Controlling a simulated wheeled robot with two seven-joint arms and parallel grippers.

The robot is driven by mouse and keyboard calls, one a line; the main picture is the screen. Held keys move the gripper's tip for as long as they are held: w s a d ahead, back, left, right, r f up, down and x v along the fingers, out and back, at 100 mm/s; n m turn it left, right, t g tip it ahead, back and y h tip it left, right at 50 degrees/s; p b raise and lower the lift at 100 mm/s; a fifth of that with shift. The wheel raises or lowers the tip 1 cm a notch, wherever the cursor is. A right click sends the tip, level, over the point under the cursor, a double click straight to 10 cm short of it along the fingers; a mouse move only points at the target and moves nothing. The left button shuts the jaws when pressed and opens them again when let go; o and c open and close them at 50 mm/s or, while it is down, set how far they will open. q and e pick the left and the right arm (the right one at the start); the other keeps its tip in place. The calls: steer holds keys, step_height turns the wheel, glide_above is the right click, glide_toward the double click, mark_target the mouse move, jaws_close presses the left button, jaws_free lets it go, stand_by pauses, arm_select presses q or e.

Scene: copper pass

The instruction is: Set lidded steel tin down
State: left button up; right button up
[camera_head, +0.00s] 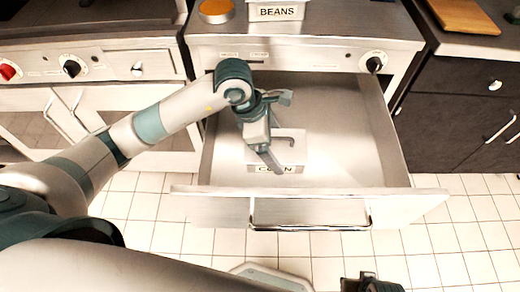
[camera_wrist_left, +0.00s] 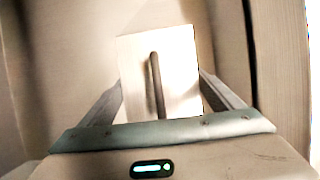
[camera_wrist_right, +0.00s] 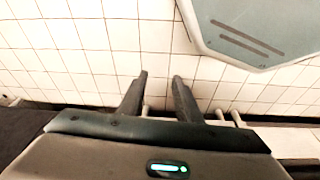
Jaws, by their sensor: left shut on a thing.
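The lidded steel tin (camera_head: 294,154) is a pale box with a bar handle on its lid and a front label reading like CORN, partly hidden by a finger. It is inside the open drawer (camera_head: 352,150), towards its left front. My left gripper (camera_head: 268,152) reaches down into the drawer and is shut on the tin. In the left wrist view the tin's lid (camera_wrist_left: 183,85) lies between the two fingers. I cannot tell whether its base touches the drawer floor. My right gripper (camera_wrist_right: 160,78) is empty, its fingers apart, over the floor.
The drawer's right half is bare. A container labelled BEANS (camera_head: 277,12) and a round orange-topped item (camera_head: 216,10) stand on the counter above. A wooden board (camera_head: 464,15) lies on the right counter.

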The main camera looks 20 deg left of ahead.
arm_select(q)
steer(key=a+f, duration=0.1)
steer(key=w+a+f, duration=0.1)
steer(key=a, duration=0.1)
steer(key=a+f, duration=0.1)
steer(key=shift+w+a, duration=0.2)
steer(key=shift+a, duration=0.2)
steer(key=shift+w+a+f, duration=0.1)
steer(key=shift+w+a, duration=0.05)
steer(key=shift+a, duration=0.1)
arm_select(e)
steer(key=shift+w+f, duration=0.15)
steer(key=shift+f, duration=0.3)
arm_select(q)
steer(key=shift+f, duration=0.15)
arm_select(e)
steer(key=shift+w, duration=0.1)
arm_select(q)
step_height(320, 180, down, 3)
steer(key=shift+r, duration=0.2)
steer(key=shift+f, duration=0.55)
arm_select(e)
steer(key=shift+f, duration=0.4)
arm_select(q)
steer(key=shift+f, duration=0.1)
